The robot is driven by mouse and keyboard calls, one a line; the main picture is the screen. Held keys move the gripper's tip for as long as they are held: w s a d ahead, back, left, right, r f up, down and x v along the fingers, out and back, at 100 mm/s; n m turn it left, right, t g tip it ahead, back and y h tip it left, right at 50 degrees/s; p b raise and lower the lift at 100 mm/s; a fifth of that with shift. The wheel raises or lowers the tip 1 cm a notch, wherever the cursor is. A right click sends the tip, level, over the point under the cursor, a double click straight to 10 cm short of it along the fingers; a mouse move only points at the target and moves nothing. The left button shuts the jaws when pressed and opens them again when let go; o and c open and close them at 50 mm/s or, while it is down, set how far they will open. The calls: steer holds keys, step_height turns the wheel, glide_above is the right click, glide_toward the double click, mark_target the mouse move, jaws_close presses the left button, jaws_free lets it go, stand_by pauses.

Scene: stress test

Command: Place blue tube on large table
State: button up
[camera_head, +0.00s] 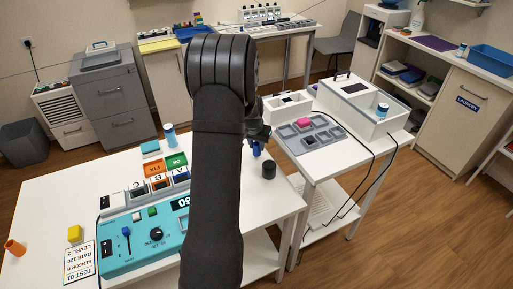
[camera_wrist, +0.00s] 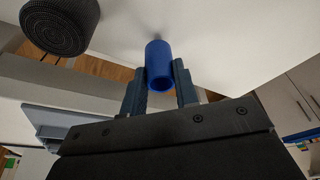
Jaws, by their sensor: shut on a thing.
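The blue tube (camera_wrist: 159,62) stands out between the two fingers of my gripper (camera_wrist: 160,84) in the wrist view, its open end toward the camera. My gripper is shut on it. In the head view the tube (camera_head: 256,150) shows as a small blue piece below my gripper (camera_head: 257,136), just right of my arm. The white large table (camera_head: 50,205) lies under my arm, and the tube is over its right part, near the right edge. I cannot tell whether the tube touches the tabletop. My arm hides the middle of the table.
A black cylinder (camera_head: 268,170) stands close by the tube; it looks knurled in the wrist view (camera_wrist: 60,24). A teal control panel (camera_head: 120,258) fills the table's front middle. A side table (camera_head: 310,165) with a grey tray (camera_head: 308,133) stands to the right, past a gap.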

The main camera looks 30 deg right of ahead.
steer(key=shift+f, duration=0.8)
steer(key=shift+f, duration=0.1)
steer(key=o, duration=0.9)
steer(key=shift+o, duration=0.2)
steer(key=v, duration=1.2)
steer(key=shift+w, duration=0.1)
